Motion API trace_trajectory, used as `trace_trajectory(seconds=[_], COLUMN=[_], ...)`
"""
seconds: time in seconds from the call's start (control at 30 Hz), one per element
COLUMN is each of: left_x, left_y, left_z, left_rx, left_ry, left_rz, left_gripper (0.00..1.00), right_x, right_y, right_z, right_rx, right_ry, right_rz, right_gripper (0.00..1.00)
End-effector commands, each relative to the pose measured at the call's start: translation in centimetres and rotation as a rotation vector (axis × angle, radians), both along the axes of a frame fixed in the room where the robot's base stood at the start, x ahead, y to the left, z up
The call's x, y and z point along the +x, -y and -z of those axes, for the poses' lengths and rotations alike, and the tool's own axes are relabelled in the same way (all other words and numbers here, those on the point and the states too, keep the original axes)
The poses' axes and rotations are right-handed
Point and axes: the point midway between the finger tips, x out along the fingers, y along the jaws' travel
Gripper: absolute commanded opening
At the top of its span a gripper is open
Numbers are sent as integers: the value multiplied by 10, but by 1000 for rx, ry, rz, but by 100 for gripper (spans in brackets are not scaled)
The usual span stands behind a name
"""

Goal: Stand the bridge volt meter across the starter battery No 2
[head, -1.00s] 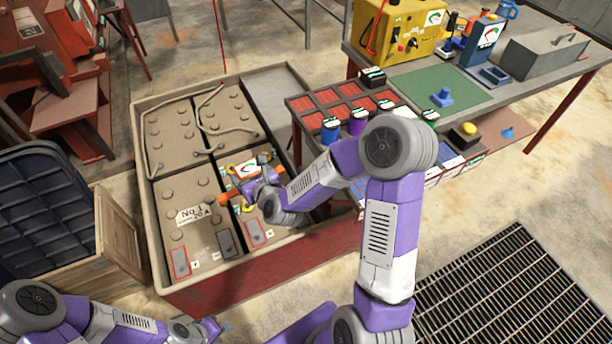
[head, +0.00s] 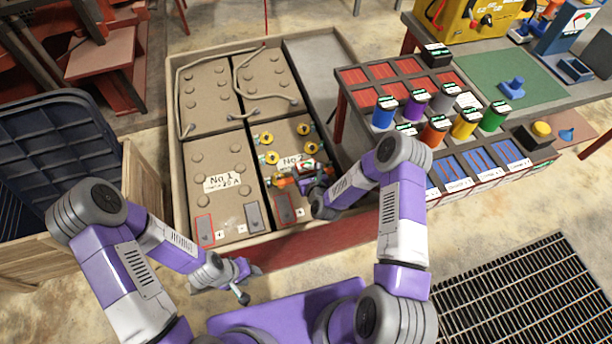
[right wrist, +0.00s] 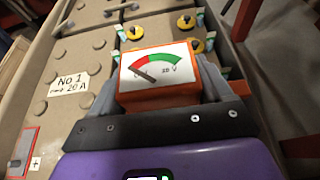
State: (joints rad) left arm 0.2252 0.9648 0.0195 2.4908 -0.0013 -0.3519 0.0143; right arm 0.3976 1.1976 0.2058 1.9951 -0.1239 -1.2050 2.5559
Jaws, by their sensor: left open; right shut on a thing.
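Starter battery No 2 (head: 272,140) is the front right block in the long bin, with several yellow caps on top and a red-framed plus pad (head: 285,208) at its front. My right gripper (head: 302,180) is shut on the orange bridge volt meter (head: 280,183) over the battery's front half, by the No 2 label. In the right wrist view the meter's white dial (right wrist: 160,68) faces the camera, with its needle at the left. Its feet are hidden, and I cannot tell whether it touches the battery. My left gripper (head: 246,281) is open and empty in front of the bin.
Battery No 1 (head: 208,160) stands left of No 2, with two cabled batteries behind them. The bin's rim (head: 262,238) runs along the front. A bench with coloured pots (head: 436,130) is close on the right. A dark crate (head: 60,150) is at the left.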

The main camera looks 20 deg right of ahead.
Motion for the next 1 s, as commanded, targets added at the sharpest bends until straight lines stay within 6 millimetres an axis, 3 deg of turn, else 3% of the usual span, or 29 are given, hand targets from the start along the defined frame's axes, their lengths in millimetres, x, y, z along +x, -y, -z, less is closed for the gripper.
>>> trace_trajectory(seconds=[0.1, 0.63, 1.0], left_x=[0, 0, 0], left_y=[0, 0, 0], left_z=[2, 4, 16], left_rx=[0, 0, 0], left_ry=[1, 1, 1], left_rz=[0, 1, 0], left_gripper=[43, 43, 43], right_x=[-2, -3, -3], right_y=[-3, -4, -3], right_z=[14, 18, 36], right_rx=[-2, -3, -3], right_ry=[3, 4, 3], right_rz=[-7, -9, -9], right_gripper=[36, 36, 36])
